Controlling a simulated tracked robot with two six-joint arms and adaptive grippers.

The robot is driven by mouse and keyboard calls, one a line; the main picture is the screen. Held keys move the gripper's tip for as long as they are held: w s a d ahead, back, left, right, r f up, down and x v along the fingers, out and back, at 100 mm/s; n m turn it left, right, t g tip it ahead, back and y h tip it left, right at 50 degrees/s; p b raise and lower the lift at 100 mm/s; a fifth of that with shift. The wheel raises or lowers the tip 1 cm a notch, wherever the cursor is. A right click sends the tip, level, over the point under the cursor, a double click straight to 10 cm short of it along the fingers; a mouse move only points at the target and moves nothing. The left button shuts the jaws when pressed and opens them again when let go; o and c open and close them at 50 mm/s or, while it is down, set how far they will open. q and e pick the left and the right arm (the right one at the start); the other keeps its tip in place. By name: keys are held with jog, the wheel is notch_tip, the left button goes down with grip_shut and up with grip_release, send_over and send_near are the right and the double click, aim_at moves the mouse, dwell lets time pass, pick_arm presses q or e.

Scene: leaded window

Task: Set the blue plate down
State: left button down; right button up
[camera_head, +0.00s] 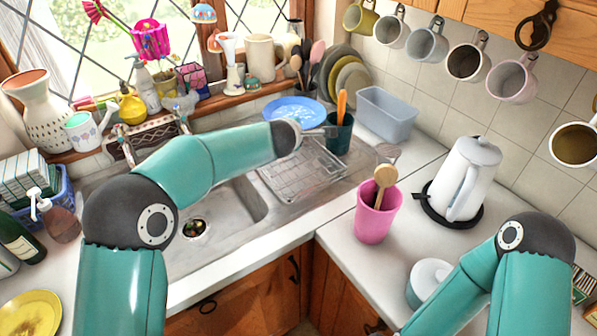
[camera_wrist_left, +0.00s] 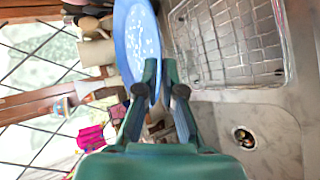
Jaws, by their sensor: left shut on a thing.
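The blue plate (camera_head: 293,108) is at the back of the counter in the head view, beyond the draining side of the sink and partly behind my left arm. In the left wrist view the blue plate (camera_wrist_left: 138,42) shows nearly edge-on, with white specks on its face. My left gripper (camera_wrist_left: 162,86) is shut on its near rim. In the head view the left gripper (camera_head: 325,131) is small, next to a dark green utensil cup (camera_head: 340,140). Whether the plate touches anything below is unclear. My right gripper is not in view.
A wire rack (camera_head: 292,182) lies on the drainboard, beside the sink basin (camera_head: 225,228). A grey-blue tub (camera_head: 386,114), a pink cup (camera_head: 374,217) and a white kettle (camera_head: 466,178) stand to the right. Stacked plates (camera_head: 345,78) stand behind the green cup.

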pick_arm(q)
send_over(297, 187)
notch_tip(297, 187, down, 14)
jog(key=shift+w+f, duration=0.1)
jog(key=shift+f, duration=0.05)
notch_tip(297, 187, down, 4)
jog(key=shift+f, duration=0.1)
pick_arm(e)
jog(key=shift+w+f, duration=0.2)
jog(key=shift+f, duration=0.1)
pick_arm(q)
jog(key=c, duration=1.6)
grip_release()
jog(key=shift+d, duration=0.1)
